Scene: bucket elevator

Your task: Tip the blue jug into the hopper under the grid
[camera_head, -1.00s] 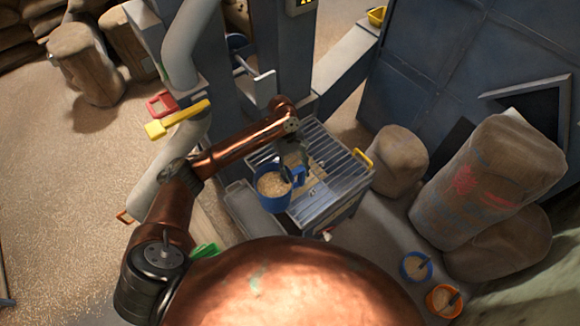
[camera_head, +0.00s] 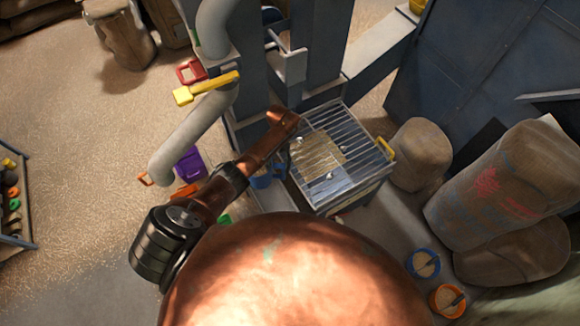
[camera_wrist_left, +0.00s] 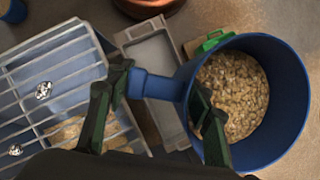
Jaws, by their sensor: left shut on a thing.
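The blue jug (camera_wrist_left: 273,120) fills the right of the left wrist view, full of pale grain, its mouth facing the camera. My left gripper (camera_wrist_left: 162,86) is shut on the jug's handle. In the head view the jug (camera_head: 262,181) is mostly hidden behind my left arm, just left of the hopper. The hopper (camera_head: 350,190) has a metal bar grid (camera_head: 335,140) over its top, with some grain under the bars. The grid (camera_wrist_left: 45,85) also shows left of the jug in the wrist view. My right gripper is not in view.
A grey tray (camera_wrist_left: 153,62) lies below the jug. A yellow handle (camera_head: 386,149) sits on the hopper's right edge. Sacks (camera_head: 500,185) and small blue (camera_head: 422,262) and orange (camera_head: 446,301) buckets stand to the right. A grey pipe (camera_head: 190,135) and machine columns rise behind.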

